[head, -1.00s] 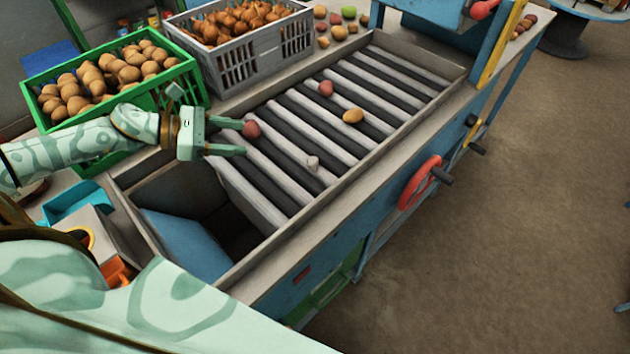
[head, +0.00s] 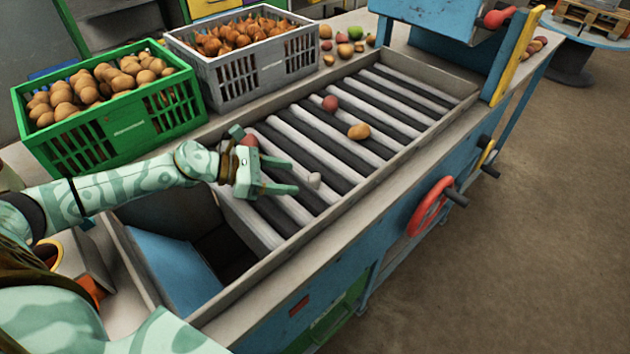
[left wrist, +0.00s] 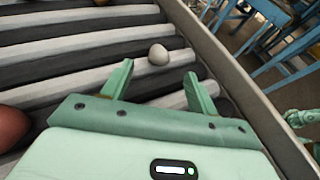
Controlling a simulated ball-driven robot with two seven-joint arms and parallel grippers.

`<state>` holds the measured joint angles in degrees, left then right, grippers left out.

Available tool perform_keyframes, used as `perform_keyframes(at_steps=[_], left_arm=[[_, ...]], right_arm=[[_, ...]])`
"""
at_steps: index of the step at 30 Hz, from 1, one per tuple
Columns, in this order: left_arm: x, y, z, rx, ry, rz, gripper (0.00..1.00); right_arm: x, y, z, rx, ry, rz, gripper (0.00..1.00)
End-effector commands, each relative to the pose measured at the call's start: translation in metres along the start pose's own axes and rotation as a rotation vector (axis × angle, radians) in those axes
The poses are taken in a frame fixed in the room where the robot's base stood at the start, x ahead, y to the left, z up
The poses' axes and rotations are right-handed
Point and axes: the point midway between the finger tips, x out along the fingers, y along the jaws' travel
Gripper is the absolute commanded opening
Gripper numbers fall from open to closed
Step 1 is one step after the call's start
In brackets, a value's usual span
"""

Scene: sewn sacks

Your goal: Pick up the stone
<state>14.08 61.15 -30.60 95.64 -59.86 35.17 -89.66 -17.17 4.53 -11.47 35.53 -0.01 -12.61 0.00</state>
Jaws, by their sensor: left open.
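The stone (head: 314,180) is small, pale grey and rounded. It lies on the rollers of the sorting table, just beyond the fingertips of my left gripper (head: 288,174). In the left wrist view the stone (left wrist: 158,54) sits ahead of the gripper (left wrist: 157,80), roughly in line with the gap between the fingers and not touching them. My left gripper is open and empty, low over the rollers. My right gripper does not show.
A red potato (head: 249,141) is partly hidden behind my left gripper; another red one (head: 330,103) and a yellow potato (head: 358,131) lie farther up the rollers (head: 305,140). A green crate (head: 130,128) and a grey crate (head: 262,77) stand behind. An open chute (head: 165,262) lies at the near end.

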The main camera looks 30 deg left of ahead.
Motion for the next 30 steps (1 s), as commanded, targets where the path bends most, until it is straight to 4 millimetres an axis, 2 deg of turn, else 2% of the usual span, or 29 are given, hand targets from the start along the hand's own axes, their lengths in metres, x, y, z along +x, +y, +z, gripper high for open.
perform_keyframes(at_steps=[12,19,20,24,25,30], left_arm=[[0.052,0.000,-0.003,0.000,-0.001,0.000,0.59],[0.055,0.000,-0.003,0.000,0.000,0.000,0.59],[0.055,0.000,-0.003,0.000,0.000,0.000,0.56],[0.055,0.000,-0.003,0.000,0.000,0.000,0.17],[0.055,0.000,-0.003,0.001,0.000,0.000,0.13],[0.054,0.000,-0.003,0.001,0.000,0.000,0.12]], right_arm=[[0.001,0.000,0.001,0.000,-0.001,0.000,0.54],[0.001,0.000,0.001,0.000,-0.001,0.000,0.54],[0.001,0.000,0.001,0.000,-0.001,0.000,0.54],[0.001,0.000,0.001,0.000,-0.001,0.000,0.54],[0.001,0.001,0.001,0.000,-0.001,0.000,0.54],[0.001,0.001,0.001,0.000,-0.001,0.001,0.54]])
